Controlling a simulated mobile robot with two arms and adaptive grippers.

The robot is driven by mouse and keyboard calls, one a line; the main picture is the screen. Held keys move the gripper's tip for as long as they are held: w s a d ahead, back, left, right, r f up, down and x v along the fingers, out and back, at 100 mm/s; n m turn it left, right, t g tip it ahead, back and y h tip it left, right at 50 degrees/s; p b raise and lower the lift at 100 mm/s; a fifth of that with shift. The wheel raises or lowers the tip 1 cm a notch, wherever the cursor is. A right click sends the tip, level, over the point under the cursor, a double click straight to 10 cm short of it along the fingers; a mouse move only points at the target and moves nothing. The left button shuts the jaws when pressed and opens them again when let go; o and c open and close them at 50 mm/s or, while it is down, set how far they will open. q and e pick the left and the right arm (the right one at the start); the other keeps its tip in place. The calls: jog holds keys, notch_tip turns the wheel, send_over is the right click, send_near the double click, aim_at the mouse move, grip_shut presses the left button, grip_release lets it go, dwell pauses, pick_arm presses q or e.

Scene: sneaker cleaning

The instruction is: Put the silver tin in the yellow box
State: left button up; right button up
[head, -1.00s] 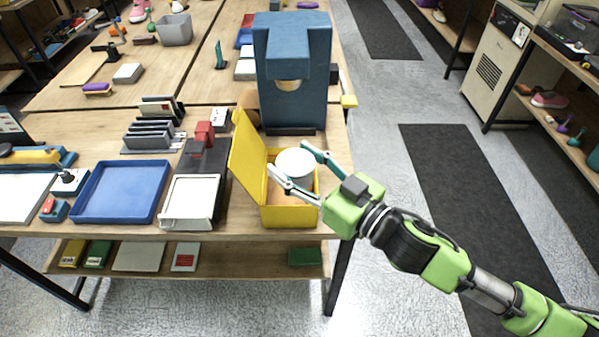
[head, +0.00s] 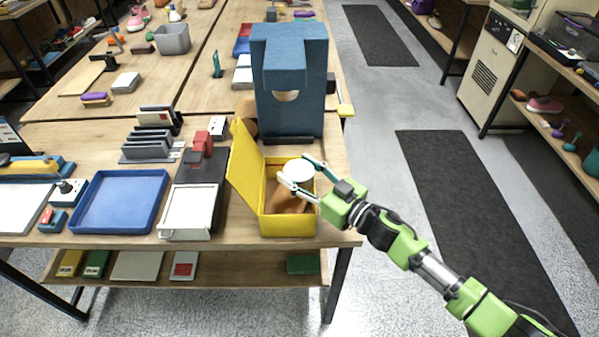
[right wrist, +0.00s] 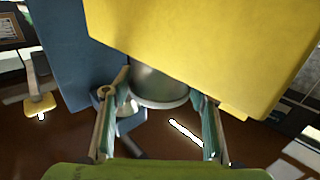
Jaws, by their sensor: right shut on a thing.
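The silver tin (head: 298,171) has a round white top in the head view. My right gripper (head: 296,174) is shut on its sides; the right wrist view shows the tin's grey metal side (right wrist: 158,86) between the two fingers (right wrist: 160,100). The tin is over the opening of the yellow box (head: 287,226), towards its back right. The box's lid (head: 246,172) stands open on the left. I cannot tell whether the tin touches the box floor. A brown surface shows inside the box, below the tin. My left gripper is not in view.
A tall blue block-shaped stand (head: 289,100) rises just behind the box. A white-topped tray (head: 187,212) and a blue tray (head: 120,202) lie to the left. The table's right edge is close to the box, with open floor beyond.

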jog(key=shift+f, duration=0.3)
jog(key=shift+f, duration=0.1)
jog(key=shift+f+b, duration=0.4)
jog(key=shift+f, duration=0.15)
jog(key=o, duration=1.2)
jog(key=shift+r, duration=0.1)
